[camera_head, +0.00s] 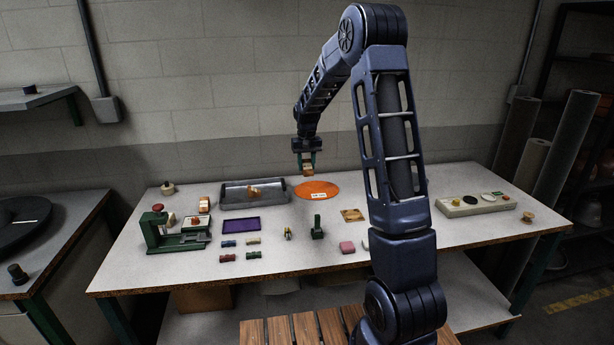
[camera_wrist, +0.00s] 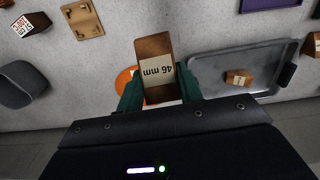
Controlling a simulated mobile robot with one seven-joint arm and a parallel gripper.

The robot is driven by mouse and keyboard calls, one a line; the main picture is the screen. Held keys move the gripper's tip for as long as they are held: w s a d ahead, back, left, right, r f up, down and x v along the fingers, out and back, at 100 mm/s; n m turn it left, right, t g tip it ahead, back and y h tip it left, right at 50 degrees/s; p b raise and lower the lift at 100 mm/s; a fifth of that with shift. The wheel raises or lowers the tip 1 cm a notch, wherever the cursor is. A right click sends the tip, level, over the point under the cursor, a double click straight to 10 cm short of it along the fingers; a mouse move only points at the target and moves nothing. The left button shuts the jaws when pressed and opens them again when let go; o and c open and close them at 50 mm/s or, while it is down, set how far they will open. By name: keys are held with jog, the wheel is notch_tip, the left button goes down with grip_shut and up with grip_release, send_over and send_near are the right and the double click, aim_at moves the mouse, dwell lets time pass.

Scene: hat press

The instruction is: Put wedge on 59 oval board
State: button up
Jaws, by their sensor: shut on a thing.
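My gripper (camera_head: 307,163) is shut on a small brown wooden block (camera_head: 308,170) and holds it above the back of the table. In the wrist view the block (camera_wrist: 155,62) sits between the green fingers of my gripper (camera_wrist: 158,82), its label reading "46 mm" upside down. The flat orange oval board (camera_head: 317,191) lies on the table below the held block. Its white label is too small to read. In the wrist view the board (camera_wrist: 124,80) is mostly hidden behind the gripper and block.
A grey metal tray (camera_head: 232,195) beside the board holds another labelled wooden block (camera_wrist: 238,77). A purple tray (camera_head: 241,226), a green press-like device (camera_head: 160,233), a square wooden plate (camera_head: 352,215) and several small parts stand around. A long knobbed tray (camera_head: 450,210) lies right.

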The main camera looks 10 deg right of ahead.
jog(key=shift+w+r, duration=0.2)
jog(key=shift+r, duration=0.15)
send_over(316, 188)
jog(key=shift+m, duration=0.3)
notch_tip(316, 188, down, 19)
jog(key=shift+s+r, duration=0.1)
jog(key=shift+f, duration=0.2)
jog(key=o, duration=1)
